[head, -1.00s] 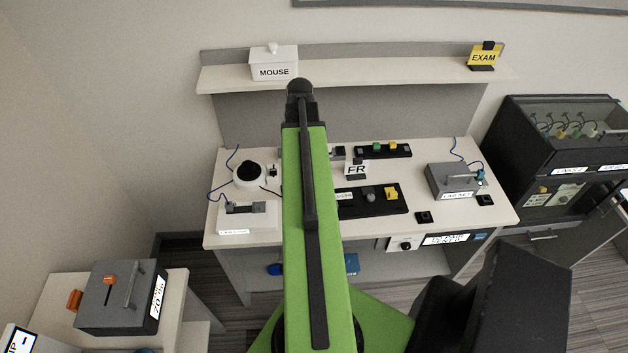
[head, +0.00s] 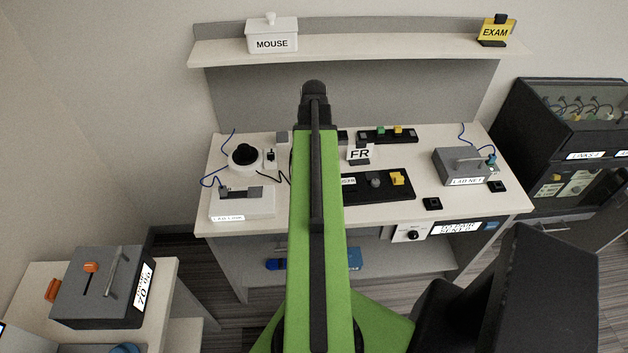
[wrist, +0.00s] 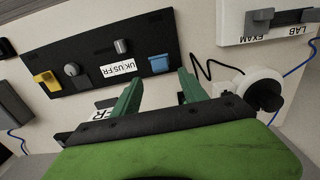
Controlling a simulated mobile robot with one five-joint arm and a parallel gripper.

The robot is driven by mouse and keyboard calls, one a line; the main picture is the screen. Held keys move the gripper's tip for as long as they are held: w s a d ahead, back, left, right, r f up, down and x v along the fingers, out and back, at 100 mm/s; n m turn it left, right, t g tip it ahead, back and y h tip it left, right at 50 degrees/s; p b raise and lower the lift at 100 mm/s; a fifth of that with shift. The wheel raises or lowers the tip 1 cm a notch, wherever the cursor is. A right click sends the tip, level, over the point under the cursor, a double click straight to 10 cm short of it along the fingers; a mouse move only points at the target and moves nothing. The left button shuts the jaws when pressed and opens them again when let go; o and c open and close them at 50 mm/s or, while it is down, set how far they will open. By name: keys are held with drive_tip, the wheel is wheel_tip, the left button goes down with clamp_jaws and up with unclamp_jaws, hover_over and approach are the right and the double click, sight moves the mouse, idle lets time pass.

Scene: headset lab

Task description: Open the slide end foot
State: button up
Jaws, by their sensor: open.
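No part is labelled as the slide end foot, and I cannot tell which one it is. A black panel (wrist: 105,52) in the wrist view carries a yellow block (wrist: 46,80), grey knobs, a blue block (wrist: 159,63) and a "UK/US:FR" label. A white box (wrist: 262,36) marked EXAM and LAB has a grey slider on it, at the top right; it also shows at the left of the bench in the head view (head: 241,207). My gripper (wrist: 160,76) is open and empty, its green fingers appearing over the panel's near edge. The arm hides the fingers in the head view.
The bench (head: 470,212) holds a round white device (head: 244,160), an FR sign (head: 359,153) and a grey LAB NET box (head: 459,166). A shelf (head: 380,43) with a MOUSE box (head: 272,36) stands behind. A grey box (head: 98,287) with an orange lever is at lower left.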

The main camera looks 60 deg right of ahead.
wheel_tip(320, 180, down, 7)
drive_tip(key=b, duration=0.5)
drive_tip(key=shift+r, duration=0.2)
drive_tip(key=shift+r, duration=0.1)
clamp_jaws()
